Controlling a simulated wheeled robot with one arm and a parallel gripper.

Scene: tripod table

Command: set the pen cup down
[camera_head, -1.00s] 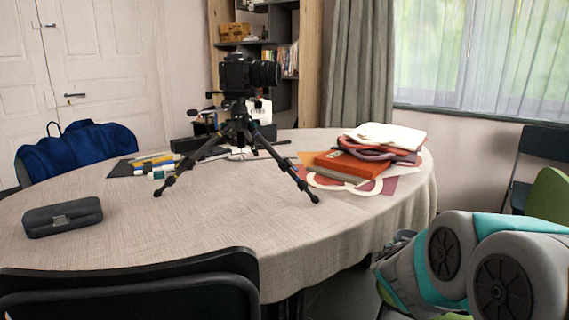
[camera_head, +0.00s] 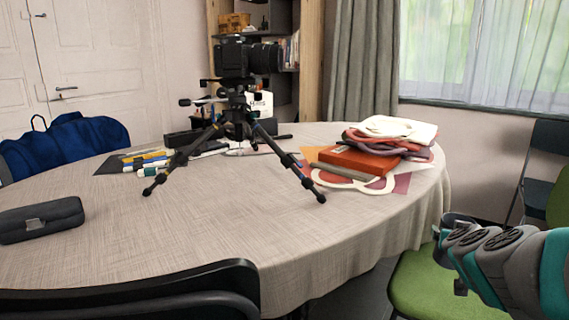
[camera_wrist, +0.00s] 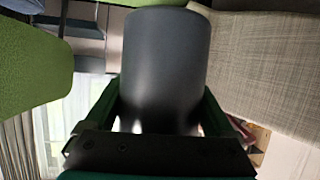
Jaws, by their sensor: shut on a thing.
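The pen cup (camera_wrist: 165,60) is a plain dark grey cylinder, large in the middle of the wrist view. My gripper (camera_wrist: 160,98) is shut on it, with one green finger on each side of its wall. Its contents, if any, are not visible. The round table (camera_head: 210,215) has a beige cloth; a piece of similar woven cloth shows at the right of the wrist view.
A camera on a black tripod (camera_head: 238,120) stands mid-table. Books and folded cloth (camera_head: 360,160) lie at the right, pens (camera_head: 150,160) behind left, a dark case (camera_head: 40,220) at the left. A black chair (camera_head: 200,285) and green chair (camera_head: 430,290) stand in front. The front cloth is clear.

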